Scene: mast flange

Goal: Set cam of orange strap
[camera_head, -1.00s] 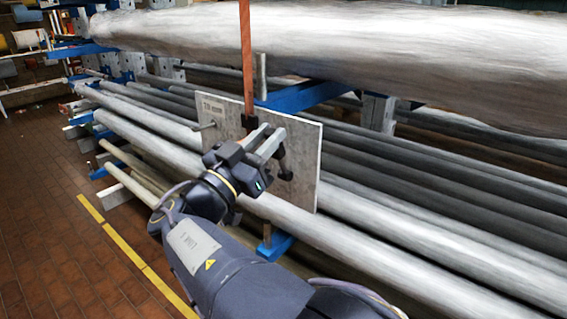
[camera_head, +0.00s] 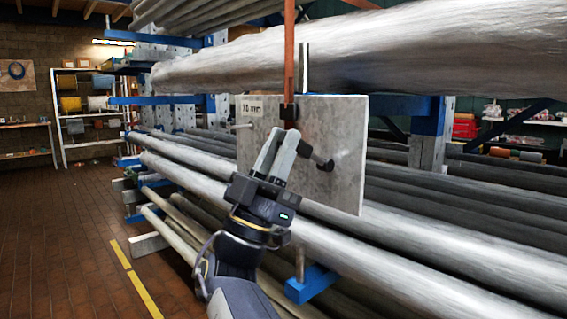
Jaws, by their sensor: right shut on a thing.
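The orange strap (camera_head: 289,50) hangs vertically from above and runs down in front of a grey plate (camera_head: 347,125) marked "10 mm". A dark cam buckle (camera_head: 289,110) sits at the strap's lower end, against the plate's upper part. My right gripper (camera_head: 281,138) reaches up from below, with its fingertips just under the buckle. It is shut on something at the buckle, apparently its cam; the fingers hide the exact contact. A black-ended fitting (camera_head: 319,160) sticks out from the plate just right of the fingers. My left gripper is out of view.
A thick pale pipe (camera_head: 400,50) passes behind the strap. Long grey pipes (camera_head: 395,250) lie on blue rack arms (camera_head: 312,284) behind and below the plate. Open brick-coloured floor (camera_head: 60,230) lies to the left.

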